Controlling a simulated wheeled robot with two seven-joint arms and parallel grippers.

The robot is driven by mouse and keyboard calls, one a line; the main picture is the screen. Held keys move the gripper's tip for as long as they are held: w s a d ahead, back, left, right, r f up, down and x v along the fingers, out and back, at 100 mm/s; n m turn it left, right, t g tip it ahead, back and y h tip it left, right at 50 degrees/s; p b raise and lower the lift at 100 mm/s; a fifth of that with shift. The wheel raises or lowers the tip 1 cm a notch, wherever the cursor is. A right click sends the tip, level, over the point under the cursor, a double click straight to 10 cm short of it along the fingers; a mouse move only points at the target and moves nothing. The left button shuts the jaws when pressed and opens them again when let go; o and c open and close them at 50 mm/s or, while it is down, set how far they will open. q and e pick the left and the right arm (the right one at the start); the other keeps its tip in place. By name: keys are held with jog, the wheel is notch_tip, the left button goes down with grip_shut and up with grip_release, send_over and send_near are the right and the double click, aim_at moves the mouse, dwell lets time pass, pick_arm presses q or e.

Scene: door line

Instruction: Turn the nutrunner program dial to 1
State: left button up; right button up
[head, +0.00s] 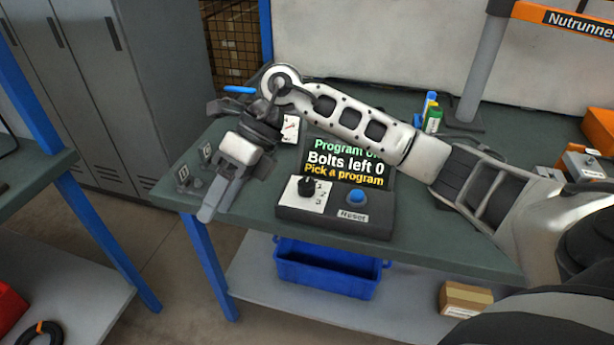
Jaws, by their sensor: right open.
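The program dial (306,187) is a small black knob on a white plate marked 1, 2 and 3, on the dark control box (335,221). Its pointer direction is too small to tell. The screen (345,165) behind it reads "Bolts left 0" and "Pick a program"; its top line is partly hidden by my right arm. My right gripper (222,190) is open and empty, left of the control box and over the bench's left end, apart from the dial. My left gripper is out of view.
A blue Reset button (356,195) sits right of the dial. The green bench top (420,225) is bare in front of my right forearm. Bottles (432,115) and a grey post (483,70) stand behind. A blue crate (325,270) is on the shelf below.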

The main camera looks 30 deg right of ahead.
jog(key=w+d+r+t+h, duration=0.1)
jog(key=w+d+r+h, duration=0.2)
jog(key=d, duration=0.4)
jog(key=m+h, duration=0.2)
jog(key=h, duration=0.4)
send_near(307, 183)
jog(key=shift+t, duration=0.3)
jog(key=f, duration=0.9)
jog(key=shift+s+d, duration=0.15)
jog(key=shift+s, duration=0.1)
jog(key=c, duration=1)
